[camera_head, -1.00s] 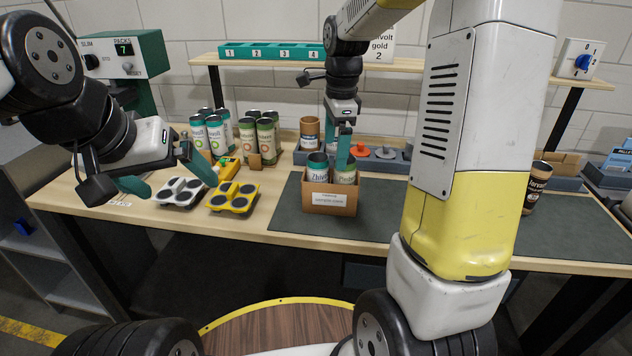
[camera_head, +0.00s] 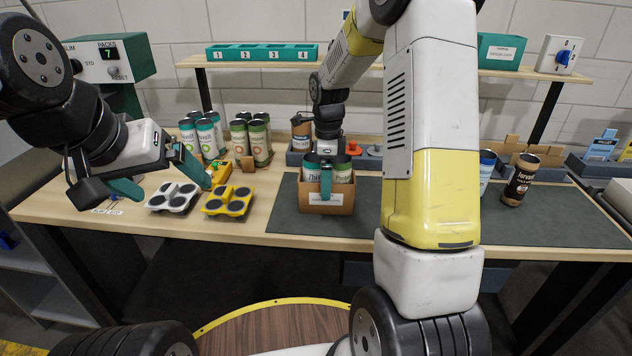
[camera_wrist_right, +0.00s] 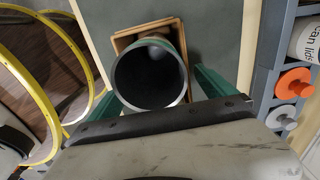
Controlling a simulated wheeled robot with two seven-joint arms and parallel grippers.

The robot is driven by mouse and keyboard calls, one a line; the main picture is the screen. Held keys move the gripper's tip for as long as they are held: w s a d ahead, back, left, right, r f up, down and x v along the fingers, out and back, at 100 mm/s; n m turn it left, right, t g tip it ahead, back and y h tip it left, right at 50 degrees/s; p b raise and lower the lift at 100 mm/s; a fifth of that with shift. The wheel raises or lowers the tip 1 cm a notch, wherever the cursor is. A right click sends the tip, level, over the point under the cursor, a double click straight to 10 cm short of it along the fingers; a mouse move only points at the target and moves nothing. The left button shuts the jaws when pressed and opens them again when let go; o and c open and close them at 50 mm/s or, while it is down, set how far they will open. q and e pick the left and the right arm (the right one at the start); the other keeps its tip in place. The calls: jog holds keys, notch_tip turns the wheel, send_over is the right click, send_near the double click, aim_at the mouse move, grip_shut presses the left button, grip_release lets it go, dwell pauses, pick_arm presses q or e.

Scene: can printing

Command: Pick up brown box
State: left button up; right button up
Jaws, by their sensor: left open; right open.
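The brown box (camera_head: 326,201) is a small open cardboard carton with a white label, on the dark mat. Cans stand inside it, including a green-banded one (camera_head: 343,168). In the right wrist view the right gripper (camera_wrist_right: 160,95) has one finger either side of that can, with no grip visible. My left gripper (camera_head: 160,178) is open and empty, left of the box.
White (camera_head: 174,196) and yellow (camera_head: 229,201) four-cup holders lie left of the box. Several cans (camera_head: 251,140) stand behind them. Grey bins with an orange disc (camera_head: 351,147) are behind the box. A dark brown can (camera_head: 520,180) stands at right. Mat right of the box is mostly clear.

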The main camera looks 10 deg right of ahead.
jog(key=c, duration=1.9)
jog(key=shift+r, duration=0.1)
